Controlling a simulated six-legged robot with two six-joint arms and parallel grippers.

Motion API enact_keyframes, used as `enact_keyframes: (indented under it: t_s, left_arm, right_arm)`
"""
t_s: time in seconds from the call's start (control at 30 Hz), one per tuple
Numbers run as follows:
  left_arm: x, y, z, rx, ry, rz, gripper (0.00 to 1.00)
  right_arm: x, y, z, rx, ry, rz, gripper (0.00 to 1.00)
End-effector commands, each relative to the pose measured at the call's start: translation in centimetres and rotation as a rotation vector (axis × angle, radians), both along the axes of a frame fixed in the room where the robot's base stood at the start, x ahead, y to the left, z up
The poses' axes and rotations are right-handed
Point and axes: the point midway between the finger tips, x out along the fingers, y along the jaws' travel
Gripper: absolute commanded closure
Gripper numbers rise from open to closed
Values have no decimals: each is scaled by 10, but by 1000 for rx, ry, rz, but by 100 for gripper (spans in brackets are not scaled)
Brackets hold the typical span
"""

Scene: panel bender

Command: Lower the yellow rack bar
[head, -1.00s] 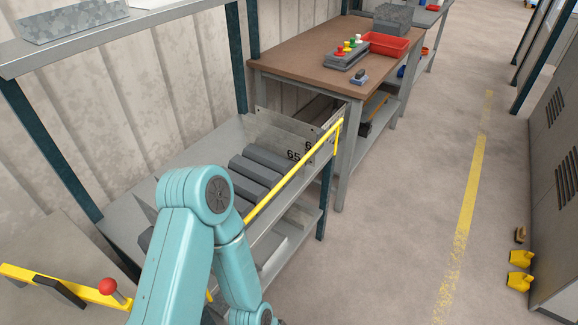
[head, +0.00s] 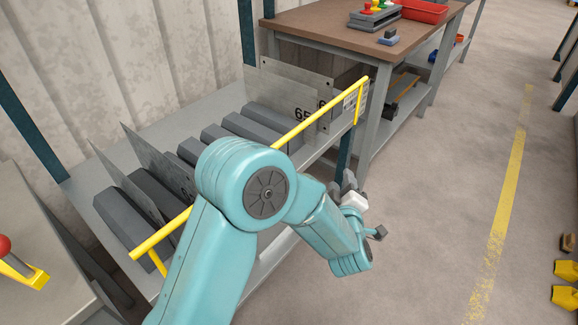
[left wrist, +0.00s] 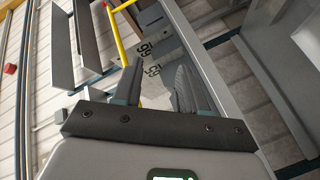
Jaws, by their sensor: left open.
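The yellow rack bar (head: 318,113) runs along the front of the rack, slanting from lower left to upper right in the head view. It stands raised above the shelf edge on short end posts, and my left arm hides part of its middle. A yellow bar also shows at the upper left in the left wrist view (left wrist: 115,32). My left gripper (head: 364,207) is open and empty, in front of the rack and right of the bar, apart from it. In the left wrist view its fingers (left wrist: 158,72) point toward numbered plates. My right gripper is not in view.
The rack shelf (head: 95,192) holds several dark grey blocks (head: 268,122) and upright metal plates (head: 290,88). A brown-topped workbench (head: 325,22) with a red tray (head: 420,11) stands beyond it. A red knob (head: 4,245) is at the left edge.

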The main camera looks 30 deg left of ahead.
Motion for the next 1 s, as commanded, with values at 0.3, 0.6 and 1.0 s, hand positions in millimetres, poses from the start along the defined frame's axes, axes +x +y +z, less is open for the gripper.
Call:
enact_keyframes:
  t_s: [0.3, 0.6, 1.0]
  left_arm:
    - [-53, 18, 50, -146, -565, 478, 58]
    - [-53, 44, 67, -162, -627, 550, 58]
    - [-9, 126, 82, -161, -625, 548, 58]
  right_arm:
    - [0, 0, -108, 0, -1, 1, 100]
    - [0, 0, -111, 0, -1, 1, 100]
    - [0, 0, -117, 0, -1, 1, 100]
